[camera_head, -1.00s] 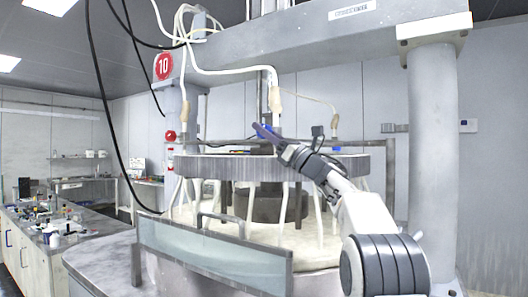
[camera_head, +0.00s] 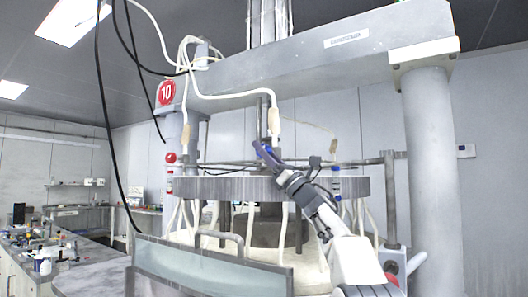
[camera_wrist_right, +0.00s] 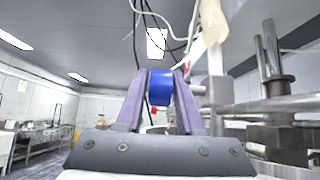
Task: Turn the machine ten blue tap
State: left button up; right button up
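The polishing machine with the red number 10 sign (camera_head: 166,93) fills the middle of the head view. My right gripper (camera_head: 262,148) reaches over the round platen (camera_head: 225,188), its fingers pointing up and left at the pipework below a white hose. In the right wrist view a blue tap (camera_wrist_right: 160,88) sits between the two purple fingers of this gripper (camera_wrist_right: 160,98), which appear to touch it on both sides. In the head view the blue tap (camera_head: 267,149) shows only as a small patch by the fingertips. My left gripper is out of view.
A clear splash panel (camera_head: 210,270) stands at the machine's front, with a metal handle (camera_head: 222,236) behind it. A thick column (camera_head: 433,170) stands at the right. Pale hoses and black cables hang around the machine. A cluttered bench (camera_head: 40,258) is at the left.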

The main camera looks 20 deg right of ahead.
jog(key=shift+o, duration=0.9)
jog(key=b+v, duration=0.6)
jog(key=v, duration=0.4)
jog(key=shift+f+b, duration=0.2)
jog(key=shift+b, duration=0.2)
jog(key=shift+s+d, duration=0.1)
